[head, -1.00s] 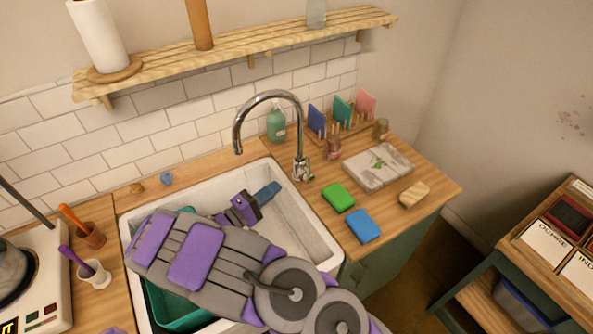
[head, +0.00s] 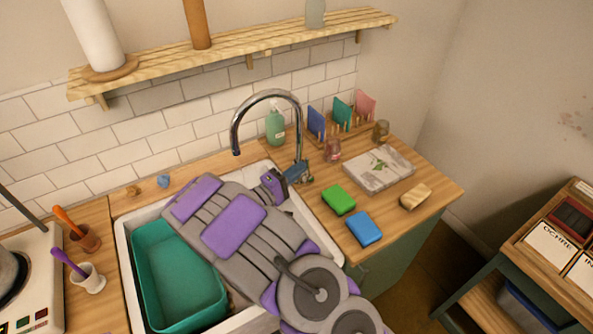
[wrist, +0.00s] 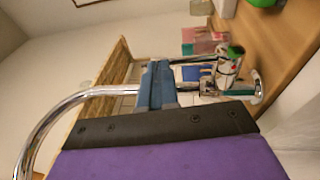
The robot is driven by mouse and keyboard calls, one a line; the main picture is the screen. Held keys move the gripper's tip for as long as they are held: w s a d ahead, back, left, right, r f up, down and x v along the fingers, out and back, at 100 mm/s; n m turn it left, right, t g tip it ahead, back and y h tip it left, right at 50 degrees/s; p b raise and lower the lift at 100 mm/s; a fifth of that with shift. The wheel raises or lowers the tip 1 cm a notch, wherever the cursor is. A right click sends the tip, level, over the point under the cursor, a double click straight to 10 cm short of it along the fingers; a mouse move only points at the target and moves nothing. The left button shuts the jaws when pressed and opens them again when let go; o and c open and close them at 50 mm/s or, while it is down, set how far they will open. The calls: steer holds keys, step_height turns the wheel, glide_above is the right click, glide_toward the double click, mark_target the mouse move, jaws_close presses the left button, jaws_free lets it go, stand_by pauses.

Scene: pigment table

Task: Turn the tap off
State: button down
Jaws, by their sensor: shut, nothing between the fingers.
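The chrome tap (head: 270,96) stands behind the sink, its gooseneck spout arching left over the basin. No stream shows below the spout in the head view. My gripper (head: 298,173) is shut and empty, with its blue fingers at the foot of the tap, hiding part of the tap's base and lever. In the wrist view the blue fingers (wrist: 158,84) lie close beside the tap's body (wrist: 222,82), and the spout (wrist: 50,115) curves away at the left. I cannot tell whether the fingers touch the tap.
The white sink (head: 127,262) holds a teal tub (head: 185,275). Right of the tap are a green sponge (head: 339,199), a blue sponge (head: 364,229), a stone slab (head: 365,172) and a glass jar (head: 332,150). A soap bottle (head: 275,126) stands behind the tap.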

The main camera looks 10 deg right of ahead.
steer(key=shift+w+d+r+g+y, duration=0.3)
steer(key=shift+d+r+g+y, duration=0.15)
steer(key=shift+d+y, duration=0.3)
steer(key=shift+d+f, duration=0.1)
